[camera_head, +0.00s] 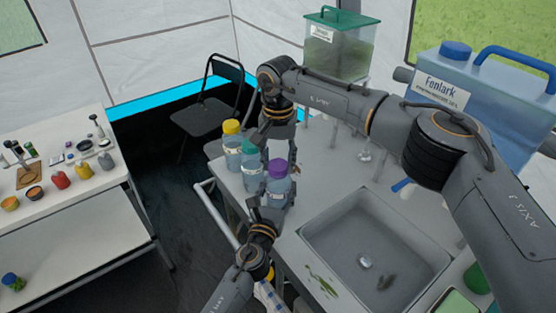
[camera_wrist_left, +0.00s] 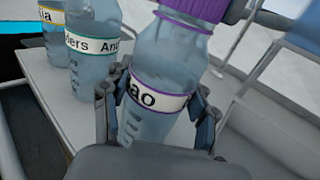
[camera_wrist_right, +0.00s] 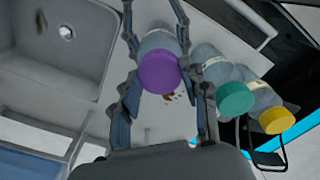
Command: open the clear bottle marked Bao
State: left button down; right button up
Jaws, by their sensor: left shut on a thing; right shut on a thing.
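The clear bottle marked Bao (camera_head: 274,192) stands at the near left edge of the counter, with a purple cap (camera_head: 278,169). In the left wrist view its label (camera_wrist_left: 157,97) reads "ao", the rest hidden by a finger. My left gripper (camera_head: 268,212) is shut on the bottle's body from the near side, below the cap. My right gripper (camera_head: 280,160) comes down from above and is shut on the purple cap, which also shows between its fingers in the right wrist view (camera_wrist_right: 158,72). The cap sits on the bottle, which looks upright.
A teal-capped bottle (camera_head: 250,172) and a yellow-capped bottle (camera_head: 232,145) stand close by in a row. A sink (camera_head: 375,240) lies to the right. A blue Fenlark container (camera_head: 480,100) and a green-lidded bin (camera_head: 340,45) stand behind. A side table (camera_head: 80,240) is at left.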

aim_at(278, 164)
jog(key=shift+r, duration=0.25)
dwell(0.6)
jog(key=shift+r, duration=0.85)
jog(key=shift+r, duration=2.05)
pick_arm(q)
jog(key=shift+c, duration=1.6)
grip_release()
